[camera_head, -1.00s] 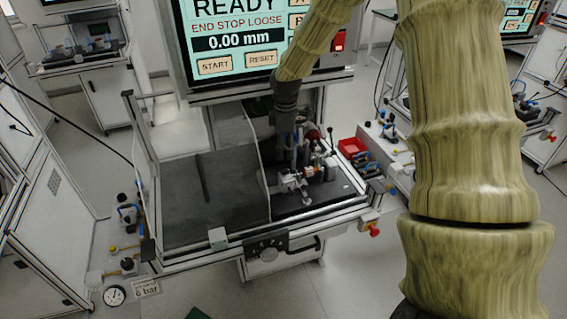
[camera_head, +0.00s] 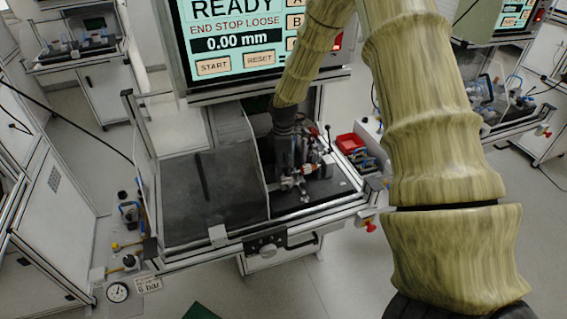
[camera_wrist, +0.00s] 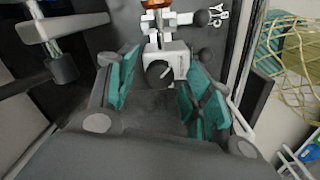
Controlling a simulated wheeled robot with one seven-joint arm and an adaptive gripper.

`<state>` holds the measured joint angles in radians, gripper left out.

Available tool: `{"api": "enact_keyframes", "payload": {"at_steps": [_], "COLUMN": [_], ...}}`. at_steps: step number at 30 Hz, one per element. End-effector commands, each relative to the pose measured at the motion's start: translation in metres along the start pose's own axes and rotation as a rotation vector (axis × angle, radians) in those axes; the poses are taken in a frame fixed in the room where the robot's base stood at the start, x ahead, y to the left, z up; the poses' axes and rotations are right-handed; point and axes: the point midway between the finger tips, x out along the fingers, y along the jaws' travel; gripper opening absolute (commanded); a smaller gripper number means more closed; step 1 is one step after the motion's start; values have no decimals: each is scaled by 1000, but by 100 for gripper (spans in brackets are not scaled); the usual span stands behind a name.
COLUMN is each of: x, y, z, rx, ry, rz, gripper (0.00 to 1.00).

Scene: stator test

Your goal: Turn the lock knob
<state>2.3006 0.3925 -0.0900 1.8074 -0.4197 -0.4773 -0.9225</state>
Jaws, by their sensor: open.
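A round black knob (camera_wrist: 159,73) with a white pointer line is on the front of a pale metal block (camera_wrist: 178,58) in the wrist view. Its pointer slants up to the right. My gripper (camera_wrist: 163,98) is open, its teal-padded fingers apart to the left and right of the knob, with nothing between them touching it as far as I can see. In the head view my gripper (camera_head: 284,165) points down over the fixture (camera_head: 312,170) on the bench. The knob is too small or hidden there.
The screen (camera_head: 237,40) reads READY, END STOP LOOSE, 0.00 mm. A clear panel (camera_head: 254,160) stands left of the fixture. A red bin (camera_head: 350,143) is on the right. In the wrist view a black ball handle (camera_wrist: 201,18) and a pale bar (camera_wrist: 62,27) are close by.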

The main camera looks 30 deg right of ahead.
Motion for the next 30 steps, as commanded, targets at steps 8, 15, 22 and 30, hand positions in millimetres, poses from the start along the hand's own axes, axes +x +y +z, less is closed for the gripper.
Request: {"api": "enact_keyframes", "payload": {"at_steps": [8,15,22,30], "x": [0,0,0,0], "y": [0,0,0,1], "z": [0,0,0,0], "rx": [0,0,29,177], "ry": [0,0,0,0], "rz": [0,0,1,2], "gripper": [31,4,4,4]}}
